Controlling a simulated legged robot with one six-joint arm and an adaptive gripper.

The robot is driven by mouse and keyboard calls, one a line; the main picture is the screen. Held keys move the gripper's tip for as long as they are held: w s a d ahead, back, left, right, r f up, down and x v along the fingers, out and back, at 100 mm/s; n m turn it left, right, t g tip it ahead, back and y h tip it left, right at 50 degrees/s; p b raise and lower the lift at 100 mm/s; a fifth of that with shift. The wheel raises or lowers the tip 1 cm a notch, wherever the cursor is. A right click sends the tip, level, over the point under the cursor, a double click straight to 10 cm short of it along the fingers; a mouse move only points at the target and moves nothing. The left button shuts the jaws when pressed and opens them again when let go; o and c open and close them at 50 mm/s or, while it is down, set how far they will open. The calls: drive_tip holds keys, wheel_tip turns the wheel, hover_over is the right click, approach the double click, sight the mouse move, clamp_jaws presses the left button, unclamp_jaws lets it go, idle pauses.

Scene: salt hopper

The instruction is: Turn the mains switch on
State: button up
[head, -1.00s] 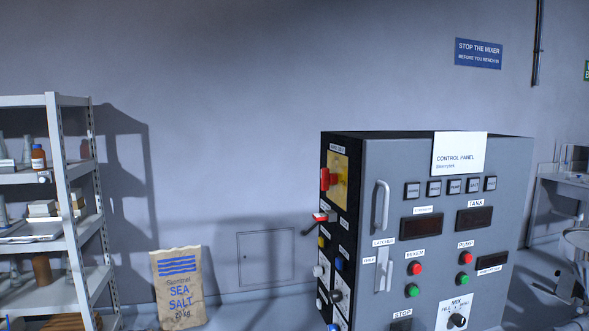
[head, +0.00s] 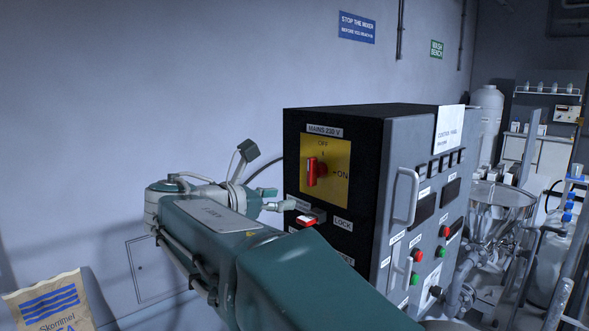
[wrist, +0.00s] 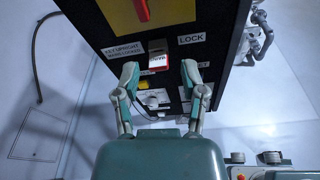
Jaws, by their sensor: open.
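The mains switch (head: 312,172) is a red handle on a yellow plate (head: 338,188) on the dark side face of the control cabinet. Its handle stands upright, in line with the OFF mark above; ON is marked to the right. A red and white tagged piece (head: 306,221) sticks out below the plate, beside the LOCK label. My gripper (head: 277,199) is open and empty, left of the cabinet face. In the wrist view, my gripper's (wrist: 160,76) fingers stand apart below the tagged piece (wrist: 158,60). The red handle (wrist: 142,9) is cut off at the top edge there.
The cabinet's grey front (head: 402,165) has a vertical handle (head: 405,195), buttons and dark displays. A salt sack (head: 52,303) stands at lower left. A steel hopper (head: 497,205) and pipes stand to the right. The wall space left of the cabinet is open.

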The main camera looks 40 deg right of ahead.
sight(308, 166)
drive_tip(key=w+d+r, duration=0.1)
drive_tip(key=d, duration=0.2)
drive_tip(key=w+d+r+n+h, duration=0.1)
drive_tip(key=d, duration=0.3)
drive_tip(key=w+d+r+h, duration=0.1)
drive_tip(key=d, duration=0.2)
drive_tip(key=shift+d+r+n+g, duration=0.3)
drive_tip(key=shift+r+g, duration=0.1)
clamp_jaws()
